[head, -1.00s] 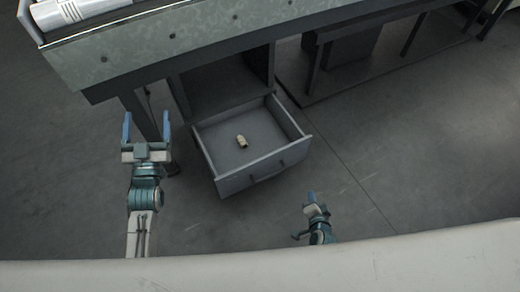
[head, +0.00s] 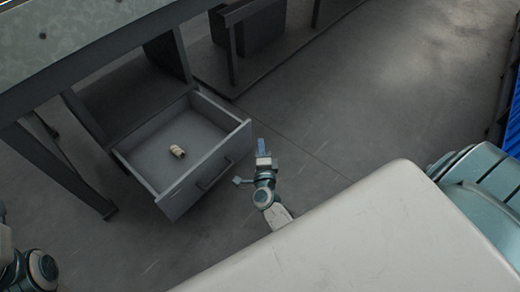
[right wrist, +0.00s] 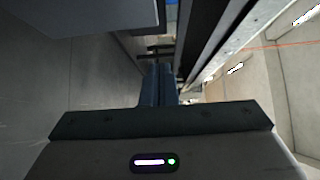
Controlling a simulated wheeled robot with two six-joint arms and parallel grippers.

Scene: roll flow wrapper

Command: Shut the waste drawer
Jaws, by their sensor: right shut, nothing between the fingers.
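The waste drawer (head: 172,201) is pulled out of its grey cabinet under the bench in the head view. A dark bar handle (head: 214,176) is on its front panel. A small beige roll-like piece (head: 177,151) lies inside on the drawer floor. My right gripper (head: 262,146) is just to the right of the drawer's front right corner, apart from it in the picture. Its blue fingers (right wrist: 158,84) are together and empty in the right wrist view. My left gripper is out of the picture; only part of that arm shows at the lower left.
The bench's metal edge (head: 60,38) runs above the drawer at the upper left, with a dark leg (head: 62,168) left of it. A dark low frame (head: 235,80) stands behind. The concrete floor (head: 330,120) to the right is open.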

